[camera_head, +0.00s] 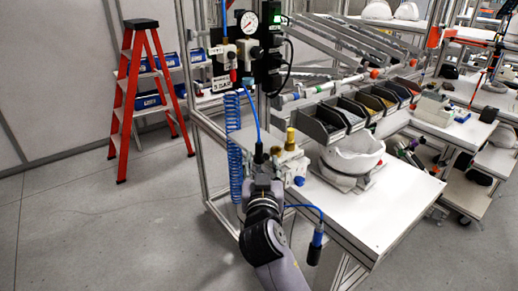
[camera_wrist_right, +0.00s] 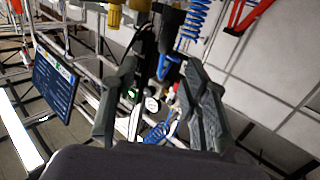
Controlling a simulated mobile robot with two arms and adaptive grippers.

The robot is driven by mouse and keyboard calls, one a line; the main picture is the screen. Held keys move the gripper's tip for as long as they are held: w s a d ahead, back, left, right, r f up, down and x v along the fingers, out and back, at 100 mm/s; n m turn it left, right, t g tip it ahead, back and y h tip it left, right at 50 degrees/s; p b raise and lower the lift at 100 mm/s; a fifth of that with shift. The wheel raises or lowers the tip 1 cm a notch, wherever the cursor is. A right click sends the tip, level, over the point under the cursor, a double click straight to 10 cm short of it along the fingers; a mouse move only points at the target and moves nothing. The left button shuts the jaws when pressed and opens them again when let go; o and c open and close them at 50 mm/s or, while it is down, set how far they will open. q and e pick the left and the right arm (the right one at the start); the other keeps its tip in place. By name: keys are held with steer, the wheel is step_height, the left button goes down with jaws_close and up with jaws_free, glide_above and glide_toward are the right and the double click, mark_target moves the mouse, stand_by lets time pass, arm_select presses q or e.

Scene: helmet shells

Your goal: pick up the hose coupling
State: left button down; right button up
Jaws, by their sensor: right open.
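The hose coupling (camera_head: 258,153) looks like a dark fitting at the lower end of a straight blue hose (camera_head: 252,112), in front of the workbench. My right gripper (camera_head: 261,174) is just below it in the head view. In the right wrist view my right gripper (camera_wrist_right: 158,100) has its two dark fingers spread apart. A dark cylindrical piece with a blue end (camera_wrist_right: 164,68) shows between and beyond the fingertips, probably the coupling and hose. I cannot tell whether a finger touches it. My left gripper is not in view.
A yellow-knobbed valve block (camera_head: 290,160) stands close right of the gripper on the bench (camera_head: 375,220). A white helmet shell (camera_head: 353,158) sits beyond it. A blue coiled hose (camera_head: 236,150) hangs left. Another blue-and-black hose end (camera_head: 316,243) hangs lower right. A red stepladder (camera_head: 140,85) stands far left.

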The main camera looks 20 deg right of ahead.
mark_target(259, 147)
steer(key=x, duration=0.4)
steer(key=shift+w, duration=0.25)
steer(key=x, duration=0.5)
steer(key=shift+w+a+f+b, duration=0.2)
steer(key=shift+w+f+b, duration=0.05)
steer(key=shift+f+b, duration=0.1)
steer(key=shift+s+r, duration=0.1)
steer(key=shift+c, duration=0.4)
jaws_close()
